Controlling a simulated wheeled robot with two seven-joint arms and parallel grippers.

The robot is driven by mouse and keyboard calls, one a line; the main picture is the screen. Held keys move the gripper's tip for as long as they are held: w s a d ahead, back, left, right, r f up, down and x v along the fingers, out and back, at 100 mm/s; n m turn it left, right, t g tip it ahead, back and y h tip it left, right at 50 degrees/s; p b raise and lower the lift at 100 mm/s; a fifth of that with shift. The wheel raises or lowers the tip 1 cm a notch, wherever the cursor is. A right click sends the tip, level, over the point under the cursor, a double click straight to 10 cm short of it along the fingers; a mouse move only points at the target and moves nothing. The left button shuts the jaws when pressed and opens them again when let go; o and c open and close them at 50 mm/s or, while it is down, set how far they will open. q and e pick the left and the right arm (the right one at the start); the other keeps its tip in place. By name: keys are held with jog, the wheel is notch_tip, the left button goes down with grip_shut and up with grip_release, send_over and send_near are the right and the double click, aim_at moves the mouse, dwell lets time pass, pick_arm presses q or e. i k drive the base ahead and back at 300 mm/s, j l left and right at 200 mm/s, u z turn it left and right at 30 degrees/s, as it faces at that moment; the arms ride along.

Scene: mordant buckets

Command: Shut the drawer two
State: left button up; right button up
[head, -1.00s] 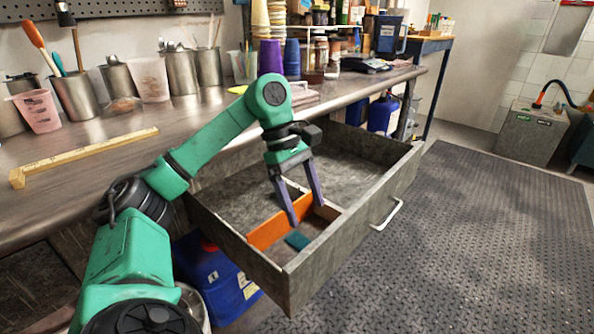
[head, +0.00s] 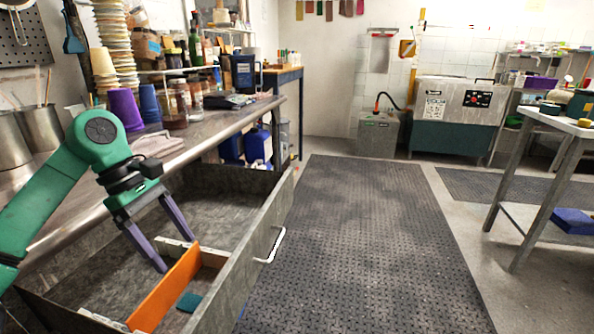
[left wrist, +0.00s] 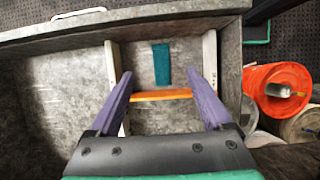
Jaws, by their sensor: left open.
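A grey drawer (head: 255,232) stands pulled out from under the workbench in the head view, with a pale bar handle (head: 275,245) on its front. No number on it can be read. Inside are an orange divider (head: 168,290), pale side strips and a small teal piece (head: 188,302). My left gripper (head: 177,254) is open and empty, pointing down over the drawer's inside, close to the orange divider. In the left wrist view the orange divider (left wrist: 160,95) shows between the fingers; contact cannot be told. The teal piece (left wrist: 161,64) lies beyond it. My right gripper is not in view.
The workbench (head: 215,122) with cups and jars runs along the left. Dark floor matting (head: 360,240) is clear in front of the drawer. A side table (head: 550,115) stands at the right. Orange and white containers (left wrist: 277,88) show beside the drawer in the left wrist view.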

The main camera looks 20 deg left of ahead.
aim_at(236, 215)
jog(key=k+l, duration=0.75)
jog(key=l, duration=0.2)
